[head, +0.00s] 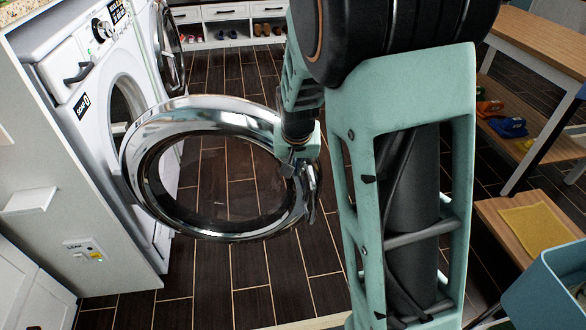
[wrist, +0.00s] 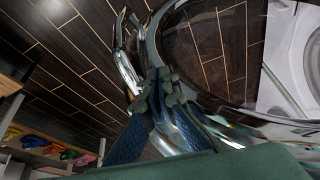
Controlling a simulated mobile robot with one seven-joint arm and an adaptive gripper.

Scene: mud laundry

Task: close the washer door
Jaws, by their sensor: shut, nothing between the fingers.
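The white washer (head: 75,90) stands at the left in the head view. Its round door (head: 150,220), with a chrome rim and dark glass, is swung wide open out over the floor. The door opening (head: 125,110) is partly visible behind it. My gripper (head: 308,190) is at the door's outer right edge, by the handle side, with its fingers pointing down. In the wrist view my gripper (wrist: 158,85) has its fingertips together beside the chrome rim (wrist: 150,40). Nothing is held. I cannot tell whether the fingers touch the rim.
A wooden bench (head: 525,215) with a yellow cloth and a table with shoes below stand at the right. A blue bin (head: 550,290) is at the lower right. Dark floor between is clear.

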